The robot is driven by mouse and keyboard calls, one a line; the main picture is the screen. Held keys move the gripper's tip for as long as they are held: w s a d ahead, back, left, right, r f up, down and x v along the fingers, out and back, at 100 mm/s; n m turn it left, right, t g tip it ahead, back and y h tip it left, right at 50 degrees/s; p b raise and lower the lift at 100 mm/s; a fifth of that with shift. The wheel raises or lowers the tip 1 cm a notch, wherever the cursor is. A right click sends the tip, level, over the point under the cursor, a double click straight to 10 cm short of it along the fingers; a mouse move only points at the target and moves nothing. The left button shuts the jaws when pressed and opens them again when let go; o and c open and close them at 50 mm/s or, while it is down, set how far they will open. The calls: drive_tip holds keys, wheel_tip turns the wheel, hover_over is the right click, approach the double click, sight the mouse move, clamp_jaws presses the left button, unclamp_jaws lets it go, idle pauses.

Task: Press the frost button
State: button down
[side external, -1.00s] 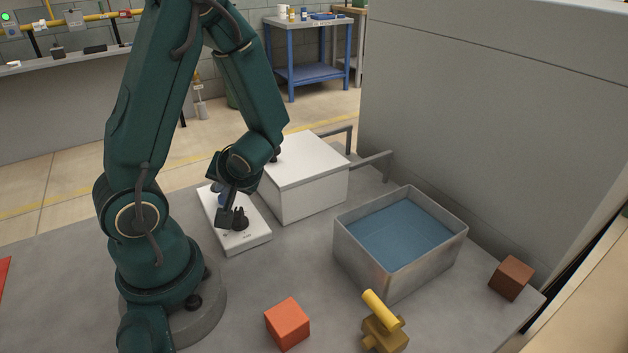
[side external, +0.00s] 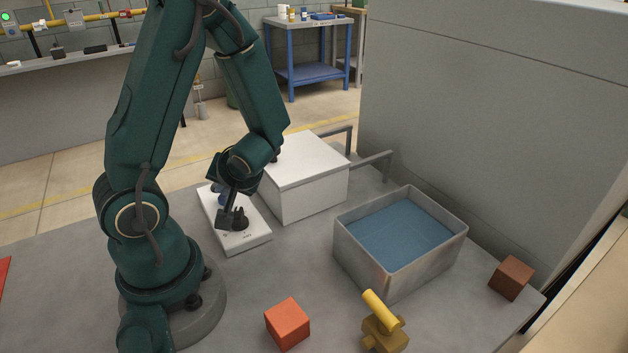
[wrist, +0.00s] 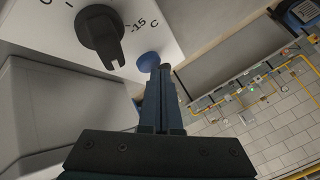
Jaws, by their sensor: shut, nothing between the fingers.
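The white control panel (side external: 250,242) lies on the table beside my arm. The wrist view shows its black knob (wrist: 100,35), the print "-15 C" and a round blue button (wrist: 149,62), which I take as the frost button. My gripper (wrist: 165,69) is shut and empty. Its dark blue fingertips are right beside the button's right edge in the wrist view; I cannot tell whether they touch it. In the side view the knob (side external: 240,220) shows near my gripper, and my wrist partly hides the panel's far end.
A white box (side external: 305,180) with grey bars stands right of the panel. A metal tank (side external: 355,262) holding blue liquid is further right. An orange cube (side external: 287,324), a yellow block-like object (side external: 383,330) and a brown cube (side external: 511,278) are on the table.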

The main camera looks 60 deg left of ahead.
drive_tip(key=shift+f, duration=0.35)
drive_tip(key=shift+r, duration=3.5)
